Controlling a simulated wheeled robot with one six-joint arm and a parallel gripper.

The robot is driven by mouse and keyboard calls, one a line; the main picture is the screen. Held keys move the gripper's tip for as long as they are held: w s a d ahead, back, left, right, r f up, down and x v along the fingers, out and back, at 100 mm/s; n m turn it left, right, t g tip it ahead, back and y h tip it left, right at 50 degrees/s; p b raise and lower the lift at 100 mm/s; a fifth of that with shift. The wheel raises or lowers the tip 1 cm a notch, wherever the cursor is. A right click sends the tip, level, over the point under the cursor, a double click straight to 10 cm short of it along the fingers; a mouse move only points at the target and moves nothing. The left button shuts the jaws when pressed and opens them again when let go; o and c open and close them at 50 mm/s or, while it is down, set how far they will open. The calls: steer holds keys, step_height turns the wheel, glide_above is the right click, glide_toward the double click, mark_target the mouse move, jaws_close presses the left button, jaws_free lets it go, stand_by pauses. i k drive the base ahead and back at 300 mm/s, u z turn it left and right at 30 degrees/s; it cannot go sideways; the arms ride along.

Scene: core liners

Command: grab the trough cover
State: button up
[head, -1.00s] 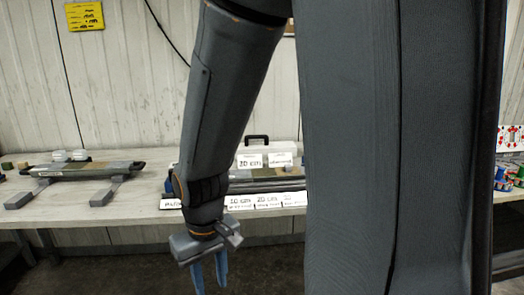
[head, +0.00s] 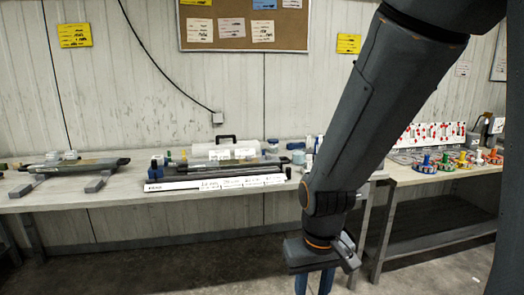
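The trough cover (head: 202,153) appears as a pale, see-through, box-like lid with a black handle (head: 226,138) on top. It sits over a dark trough (head: 180,171) on the left bench, in the middle of the head view. White labels are on its front. My gripper (head: 313,284) hangs at the bottom of the view, in front of the bench and to the right of the cover. Its blue fingers point down and are apart, with nothing seen between them. The fingertips are cut off by the frame edge.
A long strip of white labels (head: 215,183) lies along the bench front. Another grey trough on supports (head: 80,166) stands at the left. A second bench (head: 420,178) at the right holds coloured spools (head: 427,162). Small containers (head: 296,146) stand right of the cover. Floor before the benches looks clear.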

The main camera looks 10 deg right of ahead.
mark_target(201, 150)
steer(key=u, duration=0.8)
steer(key=i, duration=1.6)
steer(key=z, duration=0.8)
